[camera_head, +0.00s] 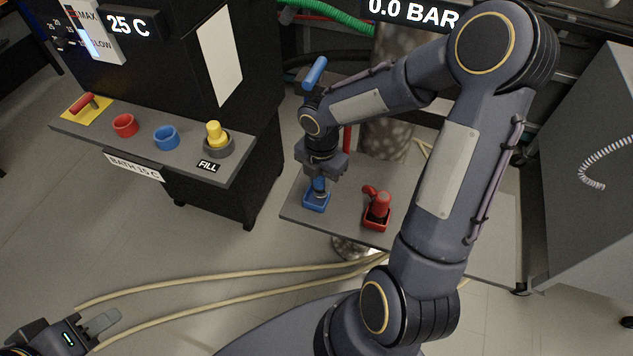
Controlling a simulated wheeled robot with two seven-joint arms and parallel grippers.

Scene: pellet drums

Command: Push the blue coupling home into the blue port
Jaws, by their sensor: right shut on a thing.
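The blue coupling (320,187) stands upright in a square blue holder (317,205) on the low grey table. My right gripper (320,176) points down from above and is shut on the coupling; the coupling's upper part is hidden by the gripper. The blue port (166,138) is a blue ring on the grey shelf to the left, apart from the coupling, with nothing seated in it. My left gripper (104,326) is low at the bottom left, away from the shelf and table; its finger gap is not clear.
On the shelf are a red port (125,125), a yellow coupling (215,134) at the FILL label and a red lever (84,103). A red coupling (381,204) stands in a red holder (376,221) right of the blue one. Pale hoses (220,275) cross the floor.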

